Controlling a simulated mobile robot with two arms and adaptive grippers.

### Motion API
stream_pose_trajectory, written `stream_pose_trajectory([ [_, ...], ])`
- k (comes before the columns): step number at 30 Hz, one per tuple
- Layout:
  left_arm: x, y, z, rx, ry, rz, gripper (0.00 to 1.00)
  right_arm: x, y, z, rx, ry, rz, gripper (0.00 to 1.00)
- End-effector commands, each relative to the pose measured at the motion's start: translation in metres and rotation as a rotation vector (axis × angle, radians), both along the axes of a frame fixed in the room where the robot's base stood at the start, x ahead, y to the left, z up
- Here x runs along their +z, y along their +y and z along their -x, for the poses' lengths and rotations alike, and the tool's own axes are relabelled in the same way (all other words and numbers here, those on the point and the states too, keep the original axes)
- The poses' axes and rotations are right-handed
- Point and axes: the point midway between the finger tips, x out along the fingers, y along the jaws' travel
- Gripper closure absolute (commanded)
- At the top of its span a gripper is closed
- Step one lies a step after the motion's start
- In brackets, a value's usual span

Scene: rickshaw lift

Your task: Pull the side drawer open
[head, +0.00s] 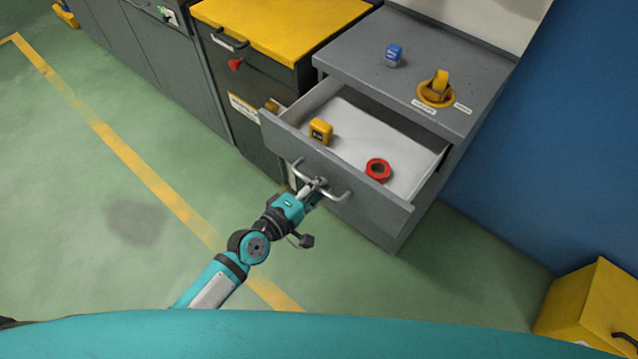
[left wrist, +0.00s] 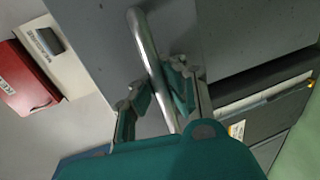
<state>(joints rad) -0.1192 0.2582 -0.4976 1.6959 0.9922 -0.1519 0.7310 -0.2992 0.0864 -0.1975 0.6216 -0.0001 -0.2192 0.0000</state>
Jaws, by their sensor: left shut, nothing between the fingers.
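The grey side drawer (head: 285,139) is open, pulled well out of the grey cabinet, and its white inside shows. A yellow item (head: 320,131) and a red ring (head: 378,169) lie in it. The drawer's metal bar handle (head: 341,197) is on its front and crosses the left wrist view (left wrist: 148,45). My left gripper (head: 317,186) is at the middle of this handle. In the left wrist view its fingers (left wrist: 158,88) appear on either side of the bar, but the gripper is shut without a hold on it. My right gripper is not in view.
The grey cabinet top (head: 350,50) bears a blue item (head: 394,55) and a yellow item (head: 437,88). A yellow-topped dark cabinet (head: 285,25) stands to the left. A yellow box (head: 590,305) stands at lower right. Green floor (head: 130,210) is clear at left.

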Motion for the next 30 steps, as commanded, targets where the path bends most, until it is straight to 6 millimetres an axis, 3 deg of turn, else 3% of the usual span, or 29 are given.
stream_pose_trajectory([
  [1, 0.002, -0.001, -0.001, 0.001, -0.003, 0.003, 0.94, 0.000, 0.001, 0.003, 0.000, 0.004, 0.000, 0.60],
  [8, 0.001, 0.000, -0.001, 0.000, -0.002, 0.001, 0.64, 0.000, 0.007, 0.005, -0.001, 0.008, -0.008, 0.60],
  [20, 0.001, 0.006, 0.009, 0.001, 0.001, -0.001, 0.64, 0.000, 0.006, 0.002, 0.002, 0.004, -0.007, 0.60],
  [30, 0.015, 0.046, 0.064, -0.001, 0.002, -0.004, 0.64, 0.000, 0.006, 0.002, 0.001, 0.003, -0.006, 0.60],
])
